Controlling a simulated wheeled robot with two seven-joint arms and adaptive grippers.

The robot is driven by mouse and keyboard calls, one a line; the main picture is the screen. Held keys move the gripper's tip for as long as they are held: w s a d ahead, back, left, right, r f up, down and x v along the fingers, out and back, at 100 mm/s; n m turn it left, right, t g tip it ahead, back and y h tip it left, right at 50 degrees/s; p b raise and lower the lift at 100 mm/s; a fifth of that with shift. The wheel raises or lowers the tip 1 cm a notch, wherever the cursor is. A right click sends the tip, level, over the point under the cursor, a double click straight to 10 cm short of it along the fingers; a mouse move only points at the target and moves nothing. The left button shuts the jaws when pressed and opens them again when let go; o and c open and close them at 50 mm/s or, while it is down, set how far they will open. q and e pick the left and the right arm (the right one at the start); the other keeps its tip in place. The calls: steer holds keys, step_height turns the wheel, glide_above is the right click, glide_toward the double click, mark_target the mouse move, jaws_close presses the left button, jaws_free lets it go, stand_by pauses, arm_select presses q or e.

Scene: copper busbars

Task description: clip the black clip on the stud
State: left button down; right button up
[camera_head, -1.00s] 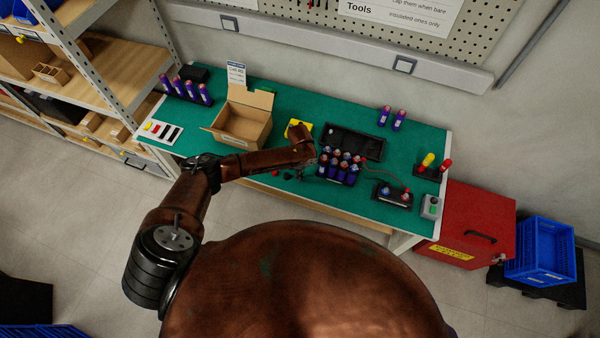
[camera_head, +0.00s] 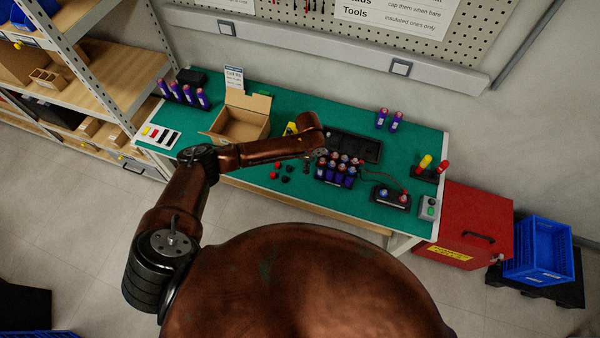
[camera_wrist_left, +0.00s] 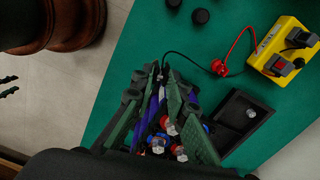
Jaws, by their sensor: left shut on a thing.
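My left gripper (camera_wrist_left: 160,80) is shut on the black clip (camera_wrist_left: 161,73), whose black lead leads off toward the yellow box (camera_wrist_left: 284,47). The fingers hide most of the clip. In the head view the left gripper (camera_head: 320,157) hangs beside the block of purple cells (camera_head: 337,174), largely hidden by its own wrist. In the wrist view cells with red and blue tops and silver studs (camera_wrist_left: 158,146) show between and below the fingers. The clip looks apart from these studs; which stud is meant, I cannot tell. The red clip (camera_wrist_left: 218,67) lies on the green table. My right gripper is not in view.
A black tray (camera_head: 368,149) lies behind the cells. An open cardboard box (camera_head: 238,122) stands left of the yellow box. Black caps (camera_wrist_left: 200,16) lie near the front edge. A black stand (camera_head: 390,199) with a red lead is right of the cells.

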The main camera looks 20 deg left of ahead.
arm_select(q)
steer(key=d+r+n+b, duration=0.2)
steer(key=d+r, duration=0.2)
steer(key=r, duration=0.2)
steer(key=w+d+r+m+b, duration=0.1)
steer(key=w+d+r+m, duration=0.15)
steer(key=d+m, duration=0.35)
steer(key=w+d+r+m+b, duration=0.1)
steer(key=w+d+r+m, duration=0.15)
steer(key=d+m, duration=0.4)
steer(key=f+n+b, duration=0.1)
steer(key=b, duration=0.1)
steer(key=d+f+n+b, duration=0.1)
steer(key=f+b, duration=0.1)
steer(key=shift+s+f, duration=0.2)
steer(key=shift+f, duration=0.05)
steer(key=shift+r, duration=0.3)
steer(key=shift+f, duration=0.1)
